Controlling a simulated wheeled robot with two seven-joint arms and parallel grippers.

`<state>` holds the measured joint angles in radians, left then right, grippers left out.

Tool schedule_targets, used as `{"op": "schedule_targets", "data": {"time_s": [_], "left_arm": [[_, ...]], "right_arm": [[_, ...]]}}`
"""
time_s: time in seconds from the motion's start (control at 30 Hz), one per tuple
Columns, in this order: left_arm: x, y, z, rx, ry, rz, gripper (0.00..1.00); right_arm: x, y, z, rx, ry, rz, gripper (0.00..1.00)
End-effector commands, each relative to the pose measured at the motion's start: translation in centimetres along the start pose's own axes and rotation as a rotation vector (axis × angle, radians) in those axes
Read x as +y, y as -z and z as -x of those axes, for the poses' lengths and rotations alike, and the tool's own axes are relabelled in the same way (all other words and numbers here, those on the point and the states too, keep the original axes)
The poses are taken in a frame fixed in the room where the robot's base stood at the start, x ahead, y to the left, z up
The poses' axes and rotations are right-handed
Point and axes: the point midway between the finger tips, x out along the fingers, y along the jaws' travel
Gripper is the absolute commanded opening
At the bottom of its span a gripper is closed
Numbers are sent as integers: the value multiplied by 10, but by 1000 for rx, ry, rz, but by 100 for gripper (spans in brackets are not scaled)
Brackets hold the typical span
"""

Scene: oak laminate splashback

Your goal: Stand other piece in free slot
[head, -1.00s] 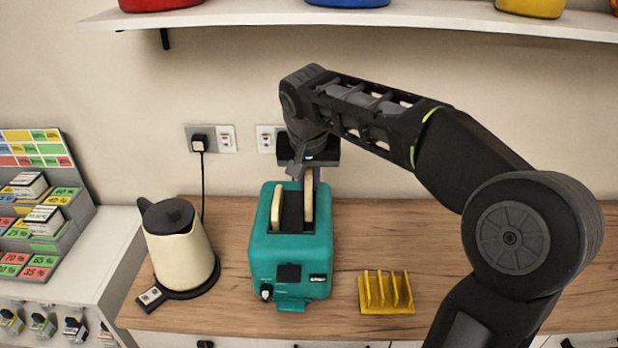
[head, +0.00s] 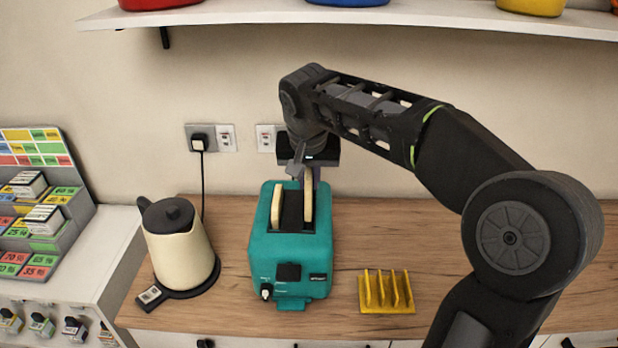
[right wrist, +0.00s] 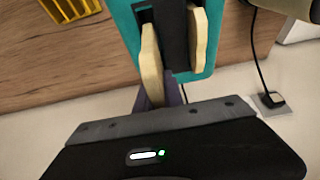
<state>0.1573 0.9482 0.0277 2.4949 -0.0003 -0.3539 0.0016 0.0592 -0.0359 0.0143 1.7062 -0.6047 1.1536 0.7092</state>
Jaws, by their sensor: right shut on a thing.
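A teal toaster (head: 290,250) stands on the wood counter, with two slices of bread upright in its top. The left slice (head: 276,207) stands in the left slot with no gripper on it. The right slice (head: 308,200) stands at the right slot, and my right gripper (head: 302,172) is shut on its far end from above. In the right wrist view the held slice (right wrist: 151,62) reaches from the gripper (right wrist: 160,100) over the toaster (right wrist: 128,28); the other slice (right wrist: 198,35) is beside it. How deep the held slice sits is unclear. My left gripper is not in view.
A yellow rack (head: 386,292) with upright dividers stands empty right of the toaster. A cream kettle (head: 180,250) stands on its base at the left. A shelf (head: 380,14) runs above. Counter right of the rack is partly hidden by my arm.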

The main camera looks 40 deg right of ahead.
Motion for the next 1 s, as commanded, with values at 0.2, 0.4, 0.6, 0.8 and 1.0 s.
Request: {"op": "schedule_targets", "data": {"time_s": [0.2, 0.4, 0.6, 0.8, 1.0], "left_arm": [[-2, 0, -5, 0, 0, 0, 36], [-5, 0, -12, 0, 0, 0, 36], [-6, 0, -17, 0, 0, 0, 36], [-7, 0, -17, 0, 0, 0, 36], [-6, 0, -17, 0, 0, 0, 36]], "right_arm": [[0, -3, -6, 0, 0, 0, 0], [0, -6, -14, -1, 0, 0, 0], [0, -8, -19, -1, -1, 0, 0], [0, -8, -20, 0, 0, 0, 0], [0, -8, -20, 0, 0, 0, 0]]}}
